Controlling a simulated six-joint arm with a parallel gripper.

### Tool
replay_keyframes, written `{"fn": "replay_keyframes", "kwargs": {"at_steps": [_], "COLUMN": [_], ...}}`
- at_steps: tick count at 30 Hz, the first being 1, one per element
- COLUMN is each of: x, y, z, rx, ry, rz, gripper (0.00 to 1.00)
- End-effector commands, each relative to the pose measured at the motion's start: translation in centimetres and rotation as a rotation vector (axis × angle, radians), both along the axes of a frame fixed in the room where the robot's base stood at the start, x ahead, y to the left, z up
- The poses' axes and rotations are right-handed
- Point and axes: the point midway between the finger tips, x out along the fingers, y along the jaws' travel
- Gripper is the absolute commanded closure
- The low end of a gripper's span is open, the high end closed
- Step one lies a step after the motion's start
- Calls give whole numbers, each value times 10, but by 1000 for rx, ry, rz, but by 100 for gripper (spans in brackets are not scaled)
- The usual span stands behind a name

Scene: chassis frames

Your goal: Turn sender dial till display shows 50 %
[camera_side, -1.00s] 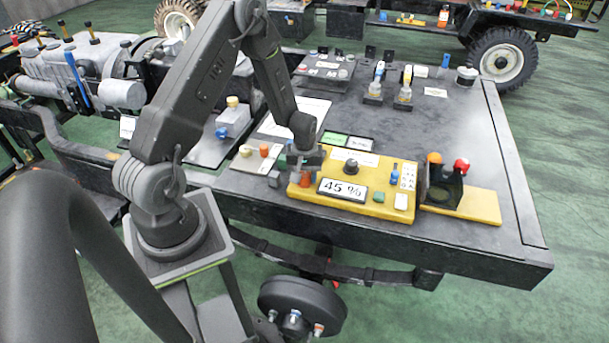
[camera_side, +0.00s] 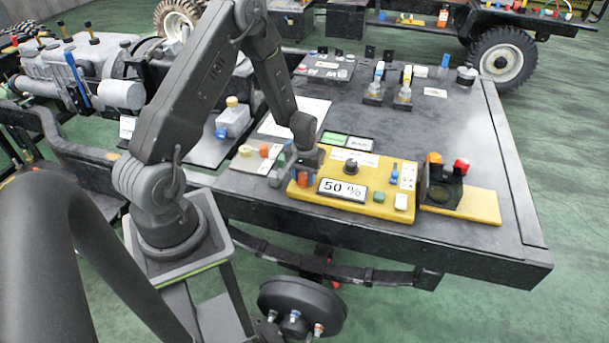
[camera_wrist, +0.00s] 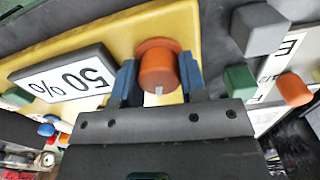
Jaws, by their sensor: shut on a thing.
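The yellow sender box (camera_side: 378,207) sits near the front edge of the dark table. Its display (camera_side: 342,189) reads 50 %, and the same reading shows upside down in the wrist view (camera_wrist: 66,82). The orange dial (camera_side: 305,179) is at the box's left end. In the wrist view the dial (camera_wrist: 158,62) stands between the blue finger pads of my gripper (camera_wrist: 158,80), with a small pale mark on its near edge. My gripper is shut on the dial from both sides. In the side view its fingers partly hide the dial.
A black knob (camera_side: 351,166), a blue toggle (camera_side: 394,174) and a white button (camera_side: 401,201) are on the same box. A black holder (camera_side: 440,188) with orange and red lamps stands to the right. Small blocks lie just left of the box.

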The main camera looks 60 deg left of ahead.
Motion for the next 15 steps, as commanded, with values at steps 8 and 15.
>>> {"fn": "replay_keyframes", "kwargs": {"at_steps": [8,15], "x": [-1,0], "y": [-1,0], "z": [0,2], "rx": [-1,-1], "ry": [3,1], "rz": [2,3], "gripper": [50,50]}}
